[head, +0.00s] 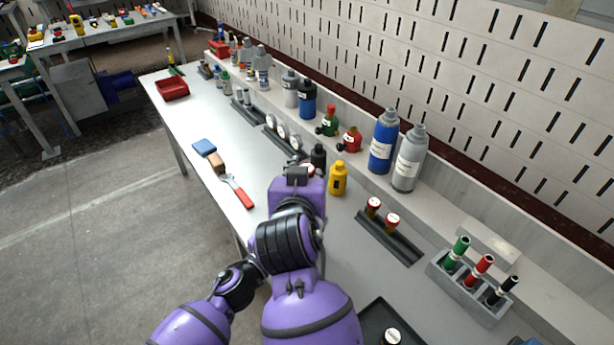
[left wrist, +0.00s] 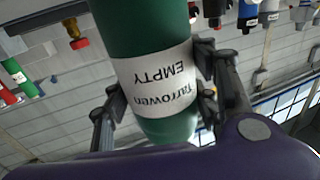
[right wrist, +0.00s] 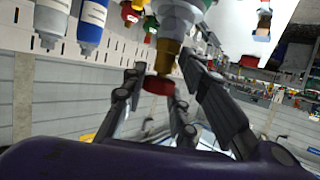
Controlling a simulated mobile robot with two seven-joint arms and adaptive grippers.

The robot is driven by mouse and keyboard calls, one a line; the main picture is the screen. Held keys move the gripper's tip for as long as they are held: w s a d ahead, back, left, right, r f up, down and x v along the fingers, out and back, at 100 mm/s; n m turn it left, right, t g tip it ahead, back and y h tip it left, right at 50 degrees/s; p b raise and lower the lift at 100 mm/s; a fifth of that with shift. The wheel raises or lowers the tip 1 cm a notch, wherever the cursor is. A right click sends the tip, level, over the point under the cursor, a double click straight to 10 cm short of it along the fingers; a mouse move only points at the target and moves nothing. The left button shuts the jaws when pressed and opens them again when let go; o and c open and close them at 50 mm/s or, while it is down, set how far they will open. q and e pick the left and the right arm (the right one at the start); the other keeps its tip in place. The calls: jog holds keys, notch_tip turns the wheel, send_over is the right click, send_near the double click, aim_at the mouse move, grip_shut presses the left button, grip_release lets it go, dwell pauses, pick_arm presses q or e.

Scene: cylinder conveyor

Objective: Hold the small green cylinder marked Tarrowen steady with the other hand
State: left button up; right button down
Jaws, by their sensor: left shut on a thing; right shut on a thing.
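The green cylinder (left wrist: 140,30) has a white label (left wrist: 158,82) reading "Tarrowen EMPTY" and fills the middle of the left wrist view. My left gripper (left wrist: 160,95) is shut around it, with fingers on both sides of the label. In the right wrist view, my right gripper (right wrist: 160,95) is shut on a brass fitting (right wrist: 167,58) with a red end (right wrist: 159,85), below a pale body. In the head view, a purple arm of mine (head: 290,240) hides both grippers and the held cylinder.
A grey rack (head: 470,292) with green, red and black cylinders stands at the right. A holder (head: 390,240) carries two brass-and-red pieces. A yellow bottle (head: 338,180) stands beside my arm. Blue (head: 383,143) and silver (head: 409,160) bottles line the shelf. A dark tray (head: 375,322) lies in front.

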jog(key=m+h, duration=0.1)
jog(key=m+g+h, duration=0.1)
jog(key=m+h, duration=0.1)
jog(key=h, duration=0.1)
jog(key=shift+a+f, duration=0.1)
jog(key=shift+a, duration=0.2)
jog(key=shift+m+g+h, duration=0.3)
jog(key=shift+m, duration=0.2)
jog(key=c, duration=1.5)
grip_release()
jog(key=n+y, duration=0.1)
jog(key=y, duration=0.1)
jog(key=d+n+t+y, duration=0.1)
jog(key=n, duration=0.1)
jog(key=shift+y, duration=0.4)
jog(key=shift+n+t+y, duration=0.3)
jog(key=shift+n+y, duration=1.2)
